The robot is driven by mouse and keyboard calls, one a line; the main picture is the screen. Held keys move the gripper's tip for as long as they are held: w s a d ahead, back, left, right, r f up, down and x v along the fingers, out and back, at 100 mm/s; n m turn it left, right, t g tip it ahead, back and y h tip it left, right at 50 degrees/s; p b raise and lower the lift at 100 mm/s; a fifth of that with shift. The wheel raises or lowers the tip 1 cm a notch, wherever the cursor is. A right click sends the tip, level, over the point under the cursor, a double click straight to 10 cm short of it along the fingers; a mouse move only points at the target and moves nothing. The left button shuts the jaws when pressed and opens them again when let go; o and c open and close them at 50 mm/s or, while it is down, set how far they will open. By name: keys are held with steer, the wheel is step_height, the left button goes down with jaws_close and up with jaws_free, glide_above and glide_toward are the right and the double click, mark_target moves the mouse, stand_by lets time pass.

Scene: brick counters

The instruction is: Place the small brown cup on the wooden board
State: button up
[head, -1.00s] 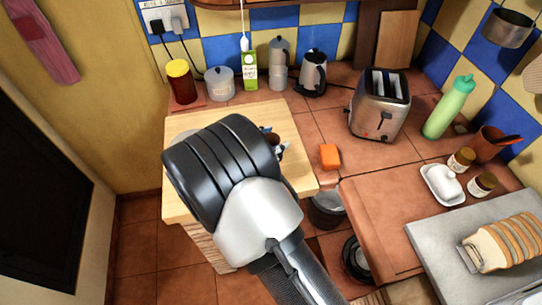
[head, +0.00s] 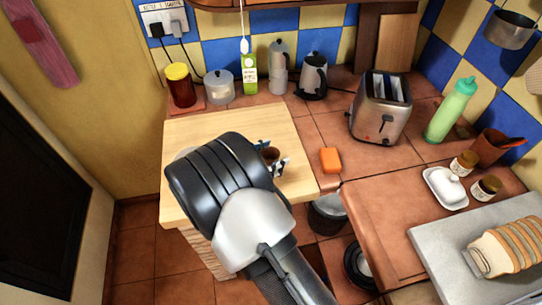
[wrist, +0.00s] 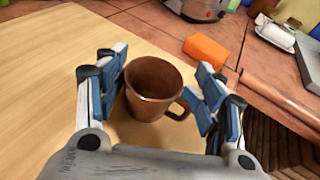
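The small brown cup (wrist: 153,88) is upright between the two fingers of my gripper (wrist: 160,88) in the wrist view. Its handle points right, towards the right finger. The left finger is close to the cup's wall, and a gap shows on the right side. The cup appears to stand on the pale wooden board (wrist: 50,60), near its right edge. In the head view the cup (head: 271,155) shows partly behind my wrist, with my fingers (head: 272,160) around it. The board (head: 240,117) lies on the corner counter.
An orange block (head: 330,160) lies on the tiles right of the board. A toaster (head: 380,108) and a green bottle (head: 451,110) stand farther right. A jar (head: 181,86), a lidded pot (head: 219,87) and a kettle (head: 313,76) stand behind. The board's back part is clear.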

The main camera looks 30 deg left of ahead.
steer(key=shift+o, duration=1.2)
steer(key=shift+r, duration=0.1)
